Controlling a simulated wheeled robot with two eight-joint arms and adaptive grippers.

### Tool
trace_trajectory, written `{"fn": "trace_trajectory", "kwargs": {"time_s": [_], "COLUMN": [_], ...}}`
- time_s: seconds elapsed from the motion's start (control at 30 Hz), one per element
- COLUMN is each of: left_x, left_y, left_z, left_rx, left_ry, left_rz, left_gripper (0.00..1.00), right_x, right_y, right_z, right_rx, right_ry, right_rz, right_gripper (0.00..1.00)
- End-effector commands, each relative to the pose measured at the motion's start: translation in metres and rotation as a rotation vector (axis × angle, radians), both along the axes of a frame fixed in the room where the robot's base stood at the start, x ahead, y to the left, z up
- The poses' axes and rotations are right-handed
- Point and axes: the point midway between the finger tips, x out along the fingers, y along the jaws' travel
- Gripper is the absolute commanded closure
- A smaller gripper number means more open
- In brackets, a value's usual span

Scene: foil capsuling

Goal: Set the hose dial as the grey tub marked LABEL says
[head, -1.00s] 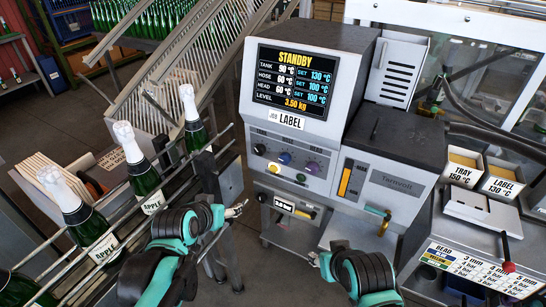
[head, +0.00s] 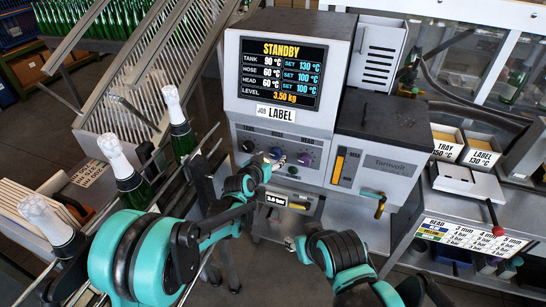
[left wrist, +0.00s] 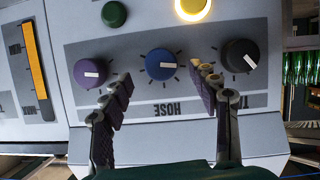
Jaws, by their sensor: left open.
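The blue hose dial (left wrist: 160,65) sits between the purple dial (left wrist: 91,72) and the black dial (left wrist: 238,56) on the grey machine's panel, above an upside-down HOSE marking. Its white pointer mark points right in the left wrist view. My left gripper (left wrist: 158,92) is open, one finger on each side below the blue dial; contact cannot be told. In the head view, my left gripper (head: 276,164) is at the dial row. The grey tub marked LABEL (head: 482,158) stands at the right; its card reads 130 °C. My right gripper (head: 291,243) is low before the machine, its opening unclear.
The machine's screen (head: 280,73) shows STANDBY, hose 60 °C and set 100 °C. A TRAY tub (head: 446,150), marked 150 °C, stands beside the LABEL tub. Green bottles (head: 130,180) line the rail at left. A yellow lit button (left wrist: 192,8) is near the dials.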

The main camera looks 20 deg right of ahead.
Motion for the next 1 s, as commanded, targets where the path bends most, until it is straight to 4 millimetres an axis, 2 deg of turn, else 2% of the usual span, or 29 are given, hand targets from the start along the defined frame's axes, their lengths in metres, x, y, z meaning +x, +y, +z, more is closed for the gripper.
{"fn": "trace_trajectory", "kwargs": {"time_s": [0.23, 0.57, 0.6, 0.7, 0.8, 1.0], "left_x": [0.025, 0.030, 0.030, 0.030, 0.030, 0.030], "left_y": [-0.018, -0.021, -0.021, -0.021, -0.021, -0.021], "left_z": [-0.014, -0.015, -0.015, -0.015, -0.015, -0.015], "left_rx": [-0.001, 0.000, 0.000, 0.000, 0.000, 0.005], "left_ry": [0.001, 0.000, 0.000, 0.000, 0.000, -0.002], "left_rz": [0.000, 0.001, 0.001, 0.001, 0.001, 0.001], "left_gripper": [0.39, 0.39, 0.42, 0.68, 0.89, 0.89], "right_x": [0.000, 0.000, 0.000, 0.000, 0.000, 0.000], "right_y": [0.000, 0.000, 0.000, 0.000, 0.000, 0.000], "right_z": [-0.011, -0.012, -0.012, -0.012, -0.012, -0.012], "right_rx": [0.000, 0.000, 0.000, 0.000, 0.000, 0.000], "right_ry": [0.000, 0.000, 0.000, 0.000, 0.000, 0.000], "right_rz": [0.000, 0.000, 0.000, 0.000, 0.000, 0.000], "right_gripper": [0.60, 0.60, 0.60, 0.60, 0.60, 0.60]}}
